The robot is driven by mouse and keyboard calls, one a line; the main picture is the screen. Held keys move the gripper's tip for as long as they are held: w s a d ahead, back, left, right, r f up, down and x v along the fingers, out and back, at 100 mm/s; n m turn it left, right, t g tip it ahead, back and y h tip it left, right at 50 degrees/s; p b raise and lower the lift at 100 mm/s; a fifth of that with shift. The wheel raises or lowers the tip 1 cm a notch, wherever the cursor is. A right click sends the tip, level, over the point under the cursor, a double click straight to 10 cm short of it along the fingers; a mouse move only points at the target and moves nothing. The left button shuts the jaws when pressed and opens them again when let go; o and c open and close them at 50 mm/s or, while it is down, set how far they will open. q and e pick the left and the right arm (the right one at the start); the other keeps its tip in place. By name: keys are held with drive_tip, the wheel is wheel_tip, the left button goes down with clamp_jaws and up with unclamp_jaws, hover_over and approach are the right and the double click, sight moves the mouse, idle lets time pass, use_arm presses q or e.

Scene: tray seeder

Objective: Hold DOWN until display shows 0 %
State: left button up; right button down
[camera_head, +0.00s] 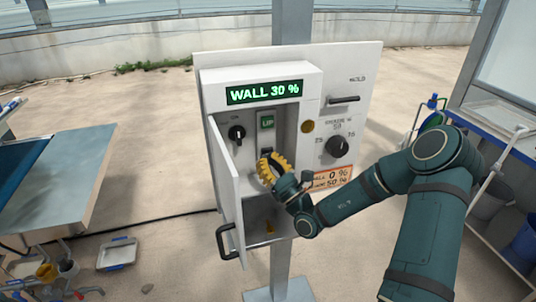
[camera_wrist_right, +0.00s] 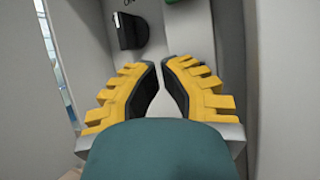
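The control box (camera_head: 311,82) on a post has a lit display (camera_head: 264,93) reading WALL 30 %. Its door (camera_head: 226,190) is open. Inside, a green UP button (camera_head: 267,122) shows above a dark button (camera_head: 266,151), whose label I cannot read. My right gripper (camera_head: 268,166) has yellow ribbed fingers, is inside the box and overlaps the lower edge of the dark button; contact cannot be told. In the right wrist view the fingertips (camera_wrist_right: 159,66) are drawn together with nothing visible between them. The dark button is hidden there. My left gripper is out of view.
A black rotary switch (camera_head: 237,133) sits left of the buttons; it also shows in the wrist view (camera_wrist_right: 128,31). A dial (camera_head: 338,146), a slot handle (camera_head: 344,99) and an orange card (camera_head: 332,179) are on the panel's right. The door's handle (camera_head: 228,241) juts out at lower left.

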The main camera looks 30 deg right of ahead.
drive_tip(key=shift+w, duration=0.1)
drive_tip(key=shift+w+d+p, duration=0.1)
drive_tip(key=shift+w+p, duration=0.2)
drive_tip(key=shift+w, duration=0.05)
drive_tip(key=shift+w+d, duration=0.1)
drive_tip(key=shift+w, duration=0.3)
idle(7.2)
